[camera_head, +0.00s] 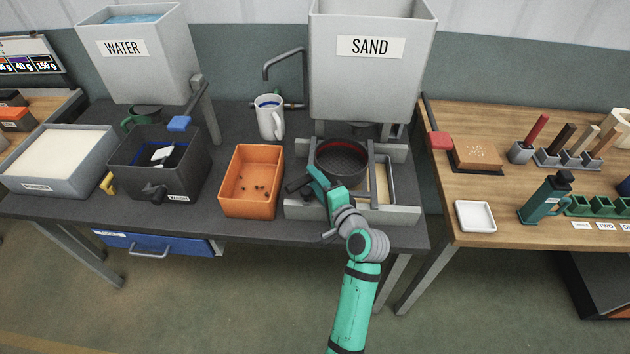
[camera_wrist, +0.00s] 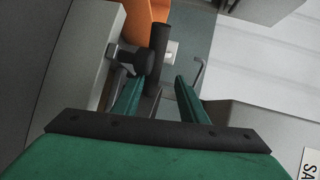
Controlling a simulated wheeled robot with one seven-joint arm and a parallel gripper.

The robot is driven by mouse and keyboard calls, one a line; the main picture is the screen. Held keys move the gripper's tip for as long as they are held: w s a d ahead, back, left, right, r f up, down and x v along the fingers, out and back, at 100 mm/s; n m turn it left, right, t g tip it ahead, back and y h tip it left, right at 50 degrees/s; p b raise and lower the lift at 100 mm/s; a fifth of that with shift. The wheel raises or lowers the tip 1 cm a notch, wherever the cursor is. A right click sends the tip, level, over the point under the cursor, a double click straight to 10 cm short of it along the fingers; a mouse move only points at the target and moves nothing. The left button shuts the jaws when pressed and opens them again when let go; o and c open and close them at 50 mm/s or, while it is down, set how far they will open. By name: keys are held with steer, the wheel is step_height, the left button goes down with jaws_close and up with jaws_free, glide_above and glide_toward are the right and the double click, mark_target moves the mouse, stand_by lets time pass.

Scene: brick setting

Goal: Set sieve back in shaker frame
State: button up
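The round dark sieve (camera_head: 342,158) with a red inner rim is at the left part of the grey shaker frame (camera_head: 403,214), below the SAND hopper. I cannot tell whether it rests fully level there. A dark handle (camera_head: 298,184) sticks out at the frame's front left; it shows in the wrist view (camera_wrist: 160,45) as a dark cylinder with a side stub. My gripper (camera_head: 314,180) is at the sieve's front left, beside this handle. In the wrist view my gripper's fingers (camera_wrist: 158,82) are apart, with the handle just beyond their tips. The arm partly hides the frame's front.
An orange bin (camera_head: 251,205) with dark bits stands left of the frame. A white mug (camera_head: 270,118) stands behind it. The SAND hopper (camera_head: 372,75) hangs close above. A dark WATER-side box (camera_head: 190,185) is farther left.

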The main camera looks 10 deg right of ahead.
steer(key=shift+r, duration=0.1)
steer(key=r+v, duration=0.1)
steer(key=v, duration=1.1)
steer(key=s+a+f+n+g+h, duration=0.1)
steer(key=s+a+f+n+h, duration=0.35)
steer(key=s+f, duration=1.05)
steer(key=s+a+r+n, duration=0.1)
steer(key=s+a+n, duration=0.4)
steer(key=s, duration=0.4)
steer(key=s+a+r+n+t, duration=0.1)
steer(key=s+a+n, duration=0.4)
steer(key=s, duration=0.5)
steer(key=shift+a+r, duration=0.4)
steer(key=shift+r, duration=0.35)
steer(key=shift+s, duration=0.2)
